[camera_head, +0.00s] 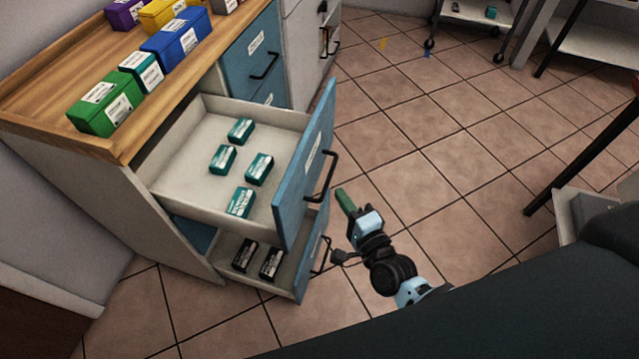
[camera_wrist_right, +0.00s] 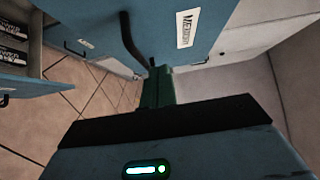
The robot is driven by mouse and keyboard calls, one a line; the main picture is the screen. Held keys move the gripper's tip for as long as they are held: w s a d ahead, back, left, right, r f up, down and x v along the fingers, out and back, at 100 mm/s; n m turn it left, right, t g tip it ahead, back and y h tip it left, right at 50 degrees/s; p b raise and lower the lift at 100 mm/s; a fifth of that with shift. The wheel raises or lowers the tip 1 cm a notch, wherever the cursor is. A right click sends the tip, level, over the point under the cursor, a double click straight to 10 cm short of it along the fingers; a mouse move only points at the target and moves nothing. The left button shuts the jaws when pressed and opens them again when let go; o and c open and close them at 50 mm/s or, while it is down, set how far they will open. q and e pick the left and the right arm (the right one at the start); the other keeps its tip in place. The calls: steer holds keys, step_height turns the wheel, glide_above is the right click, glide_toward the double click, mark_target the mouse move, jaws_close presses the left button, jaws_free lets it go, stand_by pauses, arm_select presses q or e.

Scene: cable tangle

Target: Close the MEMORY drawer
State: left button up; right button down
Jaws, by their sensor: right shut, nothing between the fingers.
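The MEMORY drawer (camera_head: 304,165) is the upper pulled-out drawer, with a blue front, a white label and a black bar handle (camera_head: 328,175). Several teal boxes lie inside it. In the right wrist view its front (camera_wrist_right: 160,30) fills the top, with the label readable and the handle (camera_wrist_right: 130,40) hanging near my fingers. My right gripper (camera_head: 346,200) has green fingers that are shut and empty. It is in front of the drawer front, just right of the handle's lower end; I cannot tell if it touches. My left gripper is not in view.
A lower drawer (camera_head: 312,262) with black boxes is also pulled out below. Closed blue drawers (camera_head: 250,55) stand behind. Green (camera_head: 105,105), teal, blue and yellow boxes stand on the wooden top (camera_head: 60,75). The tiled floor (camera_head: 430,150) at right is clear.

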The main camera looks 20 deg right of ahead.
mark_target(326, 187)
steer(key=w+a, duration=0.1)
steer(key=w, duration=0.2)
steer(key=w+a, duration=0.1)
steer(key=shift+w+a, duration=0.25)
steer(key=shift+a, duration=0.1)
steer(key=shift+w+a, duration=0.35)
steer(key=shift+a, duration=0.2)
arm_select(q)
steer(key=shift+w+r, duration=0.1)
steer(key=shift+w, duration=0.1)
arm_select(e)
steer(key=shift+a, duration=0.1)
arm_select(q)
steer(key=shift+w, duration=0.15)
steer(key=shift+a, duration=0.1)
arm_select(e)
steer(key=shift+w+a, duration=0.1)
steer(key=shift+w, duration=0.05)
